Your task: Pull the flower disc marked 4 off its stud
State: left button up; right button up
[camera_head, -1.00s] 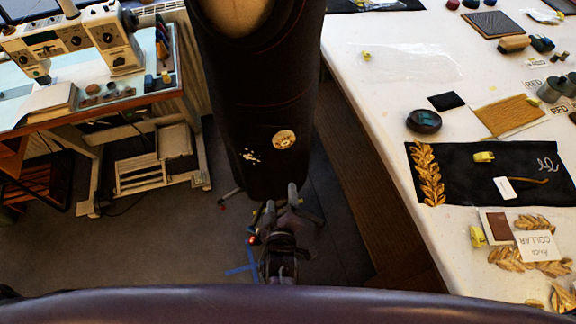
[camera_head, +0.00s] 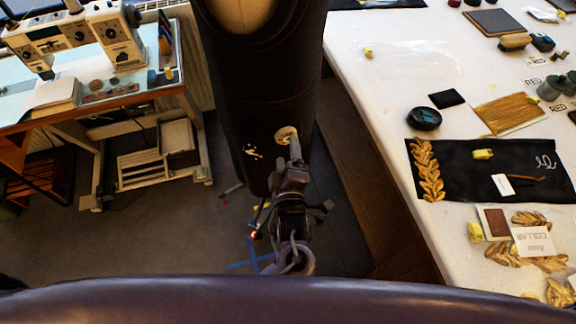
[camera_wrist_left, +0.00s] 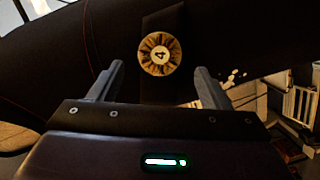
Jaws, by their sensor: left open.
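The flower disc marked 4 (camera_wrist_left: 160,54) is a round gold piece with a dark 4 at its pale centre, on the black dress form. In the left wrist view it lies ahead of and between the two fingers of my left gripper (camera_wrist_left: 157,80), which are apart and empty. In the head view the disc (camera_head: 286,134) shows on the front of the form (camera_head: 262,90), partly covered by my left gripper (camera_head: 295,152) just in front of it. The stud is hidden. My right gripper is not in view.
A white table (camera_head: 385,85) with leaf trims, a black cloth and small boxes stands to the right. A sewing machine (camera_head: 85,38) sits on a desk at the left. Pale flecks (camera_head: 253,152) mark the form left of the disc.

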aim_at(286, 139)
pick_arm(q)
jog(key=w, duration=0.1)
jog(key=b, duration=0.1)
jog(key=w, duration=0.1)
jog(key=shift+w+a+f, duration=0.15)
jog(key=shift+w+f, duration=0.1)
jog(key=shift+w, duration=0.05)
jog(key=shift+w+b, duration=0.55)
jog(key=shift+w, duration=0.3)
jog(key=shift+c, duration=0.3)
jog(key=c, duration=1.2)
